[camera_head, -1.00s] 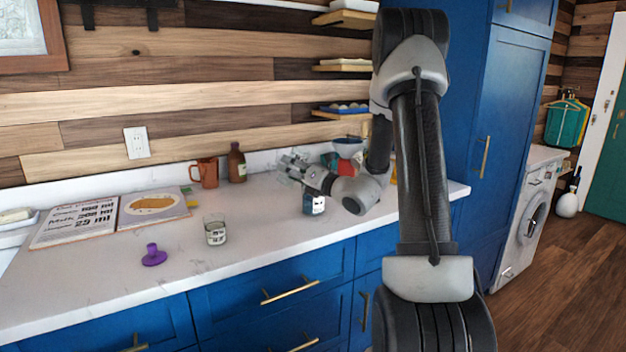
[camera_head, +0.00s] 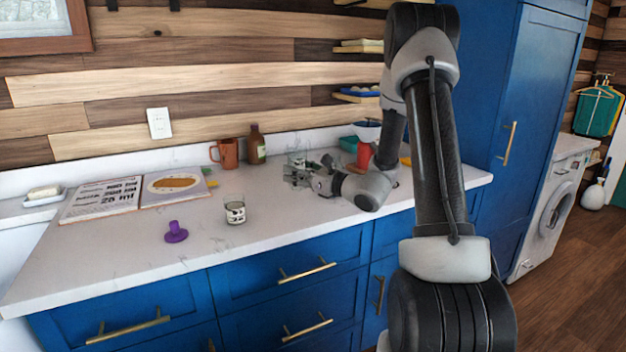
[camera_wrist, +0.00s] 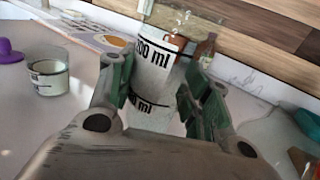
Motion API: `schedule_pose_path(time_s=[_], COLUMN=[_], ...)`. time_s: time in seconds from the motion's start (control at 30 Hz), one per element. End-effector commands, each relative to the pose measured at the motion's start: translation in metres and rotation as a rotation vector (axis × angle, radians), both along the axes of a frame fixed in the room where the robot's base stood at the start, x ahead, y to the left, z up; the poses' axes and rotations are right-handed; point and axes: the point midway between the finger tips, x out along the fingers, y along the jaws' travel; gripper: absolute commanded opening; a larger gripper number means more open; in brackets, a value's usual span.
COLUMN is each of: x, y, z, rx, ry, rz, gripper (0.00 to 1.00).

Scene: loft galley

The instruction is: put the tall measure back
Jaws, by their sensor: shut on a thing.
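The tall measure (camera_wrist: 157,66) is a clear, pale vessel with black bands and "ml" marks. It stands between the green-grey fingers of my gripper (camera_wrist: 160,105) in the wrist view, with the fingers closed against its sides. In the head view my gripper (camera_head: 298,180) is over the back half of the counter, to the right of the brown bottle. The measure shows there only as a small, faint shape (camera_head: 296,162) at the fingers. I cannot tell whether its base touches the counter.
On the white counter (camera_head: 130,262) are a small marked glass (camera_head: 235,212), a purple knobbed piece (camera_head: 176,232), an open recipe book (camera_head: 103,197), an orange-brown mug (camera_head: 224,153) and a brown bottle (camera_head: 257,145). A red object (camera_head: 364,156) and teal bowl (camera_head: 349,143) stand right of my gripper. The front middle counter is clear.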

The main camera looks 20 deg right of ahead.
Motion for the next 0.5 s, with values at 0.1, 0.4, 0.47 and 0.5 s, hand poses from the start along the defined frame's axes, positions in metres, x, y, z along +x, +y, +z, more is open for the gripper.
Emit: schedule_pose_path(time_s=[0.1, 0.4, 0.47, 0.5], x=[-0.004, -0.010, -0.010, -0.010], y=[0.023, 0.039, 0.038, 0.038], z=[0.029, 0.000, -0.008, -0.011], rx=[-0.004, -0.002, -0.003, -0.003], ry=[-0.005, 0.019, 0.017, 0.016], rz=[0.125, 0.219, 0.219, 0.218], gripper=[0.17, 0.17, 0.17, 0.17])
